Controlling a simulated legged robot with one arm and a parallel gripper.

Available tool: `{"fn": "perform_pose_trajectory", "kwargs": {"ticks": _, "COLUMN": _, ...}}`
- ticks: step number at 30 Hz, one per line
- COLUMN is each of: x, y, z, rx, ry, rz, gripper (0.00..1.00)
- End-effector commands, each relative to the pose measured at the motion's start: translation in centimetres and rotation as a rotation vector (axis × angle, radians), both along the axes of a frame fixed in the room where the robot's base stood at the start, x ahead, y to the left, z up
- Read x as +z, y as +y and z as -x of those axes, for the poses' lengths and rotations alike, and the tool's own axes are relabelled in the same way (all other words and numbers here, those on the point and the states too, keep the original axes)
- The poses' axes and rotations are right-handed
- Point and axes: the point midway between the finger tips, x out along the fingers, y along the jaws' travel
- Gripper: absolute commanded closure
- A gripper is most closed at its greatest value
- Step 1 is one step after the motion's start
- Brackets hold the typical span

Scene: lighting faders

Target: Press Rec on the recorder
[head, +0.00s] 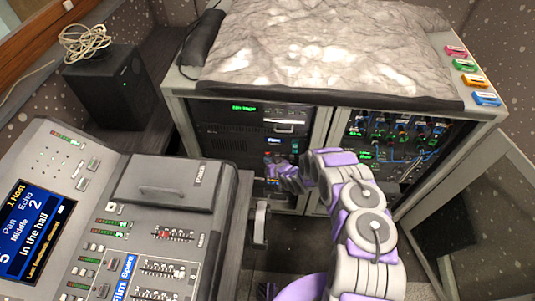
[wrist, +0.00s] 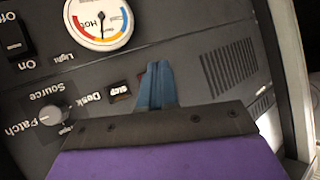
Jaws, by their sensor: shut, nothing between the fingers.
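The recorder appears to be the dark unit (head: 225,125) with a green display at the top of the rack's left bay. I cannot read a Rec button on it in the head view. My gripper (head: 272,160) is in front of the lower part of that bay, its fingers pointing at the panels. In the wrist view, my gripper's blue fingertips (wrist: 157,68) are shut together and empty, over a dark grey panel. A small lettered button (wrist: 117,88) shows left of the fingers. Another small one beside it is partly hidden by them. Whether the tips touch the panel cannot be told.
The panel also has a Hot gauge (wrist: 98,20), an On switch (wrist: 15,40), a Source knob (wrist: 52,115) and vent slots (wrist: 230,67). A mixing desk (head: 160,210) stands at left. A patch bay (head: 395,135) fills the right bay. A grey crumpled cover (head: 320,50) tops the rack.

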Motion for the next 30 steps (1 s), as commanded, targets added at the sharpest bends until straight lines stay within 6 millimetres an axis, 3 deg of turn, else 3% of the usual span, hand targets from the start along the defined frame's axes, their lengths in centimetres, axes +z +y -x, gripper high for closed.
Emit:
{"fn": "perform_pose_trajectory", "kwargs": {"ticks": 13, "x": 0.0, "y": 0.0, "z": 0.5, "rx": 0.000, "ry": 0.002, "rz": 0.000, "gripper": 1.00}}
{"fn": "perform_pose_trajectory", "kwargs": {"ticks": 30, "x": 0.1, "y": 0.2, "z": 5.0, "rx": 0.000, "ry": -0.001, "rz": 0.000, "gripper": 1.00}}
